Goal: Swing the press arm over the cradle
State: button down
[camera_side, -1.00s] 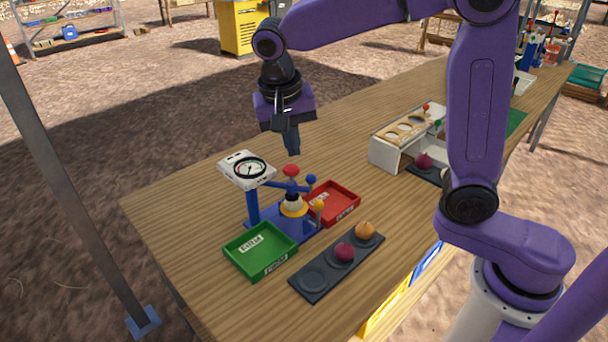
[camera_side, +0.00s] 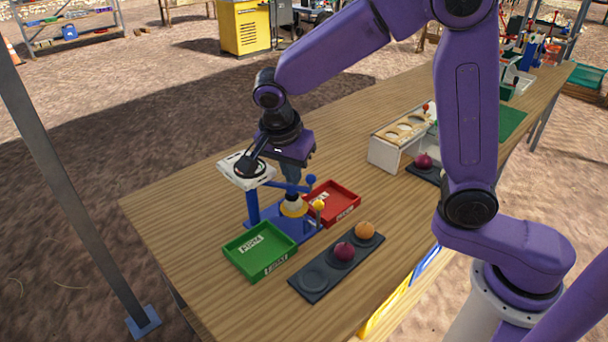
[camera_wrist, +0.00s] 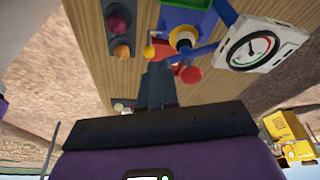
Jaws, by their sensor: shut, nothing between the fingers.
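The press (camera_side: 252,208) has a blue base and post with a white dial gauge (camera_side: 236,168) on top, partly covered by my wrist. The cradle (camera_side: 294,208), a yellow ring with a pale centre, sits low beside the post. My gripper (camera_side: 291,186) is shut and empty, pointing down close to the press arm. The red knob (camera_wrist: 190,74) shows beside my fingers (camera_wrist: 160,68) in the wrist view, but is hidden in the side view. I cannot tell whether they touch.
A green tray (camera_side: 284,258) stands front left of the press and a red tray (camera_side: 354,203) at its right. A yellow ball (camera_side: 319,205) stands beside the cradle. A dark holder (camera_side: 315,283) carries a red and an orange onion. A white rack (camera_side: 383,157) stands behind.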

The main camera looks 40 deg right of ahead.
aim_at(308, 178)
jog(key=w+d+f, duration=0.1)
jog(key=d+f, duration=0.3)
jog(key=shift+w+d+f, duration=0.25)
jog(key=shift+w+d, duration=0.1)
jog(key=shift+d, duration=0.05)
jog(key=shift+d, duration=0.1)
jog(key=shift+w+d+n, duration=0.3)
jog(key=shift+d+n, duration=0.2)
jog(key=shift+d, duration=0.1)
jog(key=shift+w+d+n, duration=0.15)
jog(key=shift+w+d, duration=0.2)
jog(key=shift+d, duration=0.25)
jog(key=shift+w+d+n, duration=0.15)
jog(key=shift+w+d, duration=0.15)
jog(key=shift+d, duration=0.25)
